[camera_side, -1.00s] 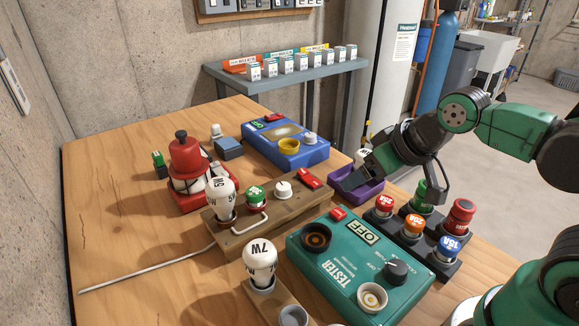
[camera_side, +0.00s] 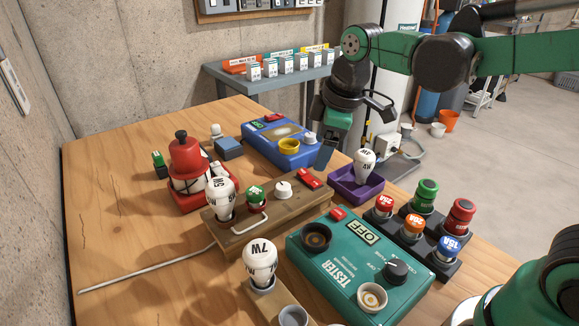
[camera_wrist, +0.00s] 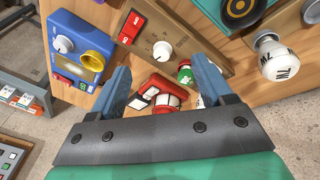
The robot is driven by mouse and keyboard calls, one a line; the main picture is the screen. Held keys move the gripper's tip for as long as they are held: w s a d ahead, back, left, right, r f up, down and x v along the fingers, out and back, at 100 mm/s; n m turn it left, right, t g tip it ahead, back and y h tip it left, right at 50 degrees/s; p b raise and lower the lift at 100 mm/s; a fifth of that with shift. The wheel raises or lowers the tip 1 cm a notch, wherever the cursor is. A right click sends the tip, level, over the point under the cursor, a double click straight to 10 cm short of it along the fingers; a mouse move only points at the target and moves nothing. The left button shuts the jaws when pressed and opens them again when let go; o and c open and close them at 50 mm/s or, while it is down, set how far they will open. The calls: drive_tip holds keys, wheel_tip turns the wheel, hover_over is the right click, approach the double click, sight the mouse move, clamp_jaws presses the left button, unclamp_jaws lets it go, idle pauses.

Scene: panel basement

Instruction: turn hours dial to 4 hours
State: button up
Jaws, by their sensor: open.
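A white dial (camera_side: 283,188) stands on the wooden block (camera_side: 262,218), between a green fuse and a red switch. It also shows in the wrist view (camera_wrist: 162,51), with small marks beside it. A second white knob (camera_side: 310,139) is on the blue box (camera_side: 262,150), beside a yellow socket; the wrist view shows it too (camera_wrist: 63,44). I cannot read which one is marked in hours. My gripper (camera_side: 327,152) is open and empty, above the table near the right end of the blue box. In the wrist view my gripper (camera_wrist: 162,66) has its fingers spread, with the wooden block's dial between and beyond them.
A white bulb (camera_side: 365,166) stands in a purple tray (camera_side: 347,184) just right of my gripper. A green tester (camera_side: 335,262) and a rack of colored fuses (camera_side: 413,232) lie nearer. A red lantern-like object (camera_side: 186,160) stands left. Bare wood (camera_side: 110,200) lies far left.

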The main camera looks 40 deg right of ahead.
sight(284, 185)
drive_tip(key=w+f+n+g, duration=0.1)
drive_tip(key=w+n, duration=0.1)
drive_tip(key=w+a+f+n+g, duration=0.1)
drive_tip(key=w+f+n, duration=0.1)
drive_tip(key=n, duration=0.1)
drive_tip(key=w+a+f+n+g, duration=0.1)
drive_tip(key=w+n, duration=0.1)
drive_tip(key=n, duration=0.1)
drive_tip(key=shift+w+a+f, duration=0.25)
drive_tip(key=shift+w+f, duration=0.15)
drive_tip(key=shift+w+a+f+n, duration=0.1)
drive_tip(key=shift+w+f+n, duration=0.05)
drive_tip(key=shift+f+n, duration=0.2)
drive_tip(key=shift+f, duration=2.75)
clamp_jaws()
